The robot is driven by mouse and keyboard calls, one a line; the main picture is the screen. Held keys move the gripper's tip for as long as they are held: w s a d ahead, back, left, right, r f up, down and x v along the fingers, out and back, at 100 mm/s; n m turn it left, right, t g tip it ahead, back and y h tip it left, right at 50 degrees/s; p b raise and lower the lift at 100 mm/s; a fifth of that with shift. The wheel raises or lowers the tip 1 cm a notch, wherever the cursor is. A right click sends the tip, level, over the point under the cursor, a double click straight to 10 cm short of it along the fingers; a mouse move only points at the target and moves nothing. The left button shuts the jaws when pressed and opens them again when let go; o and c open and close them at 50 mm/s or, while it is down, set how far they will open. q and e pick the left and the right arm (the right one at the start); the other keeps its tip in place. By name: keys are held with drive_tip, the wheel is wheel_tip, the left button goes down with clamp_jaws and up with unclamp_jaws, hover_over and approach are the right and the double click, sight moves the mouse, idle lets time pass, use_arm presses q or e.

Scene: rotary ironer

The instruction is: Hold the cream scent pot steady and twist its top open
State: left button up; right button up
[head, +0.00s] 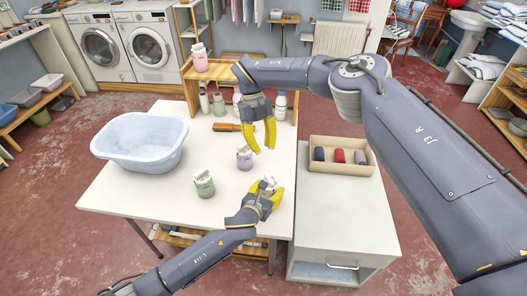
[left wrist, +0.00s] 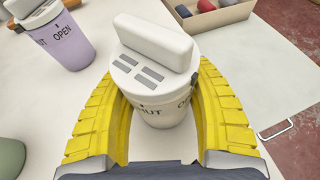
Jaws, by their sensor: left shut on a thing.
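The cream scent pot (left wrist: 158,95) stands between the yellow fingers of my left gripper (left wrist: 158,110). Its top (left wrist: 152,55) has a raised bar grip and grey stripes, and part of the word SHUT shows on the body below. In the head view my left gripper (head: 268,194) is shut around this pot near the table's front right, and the fingers hide most of it. My right gripper (head: 263,147) is open and empty, pointing down above the table behind the left gripper. It is apart from the cream pot.
A lilac pot (head: 244,160) and a green pot (head: 204,187) stand to the left of the cream pot. A blue basin (head: 140,145) fills the table's left. A pink pot (head: 200,60) sits on the rear shelf. An open box (head: 342,166) stands right.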

idle(0.3)
use_arm(q)
drive_tip(key=o, duration=1.4)
drive_tip(key=shift+c, duration=0.2)
drive_tip(key=shift+s, duration=0.1)
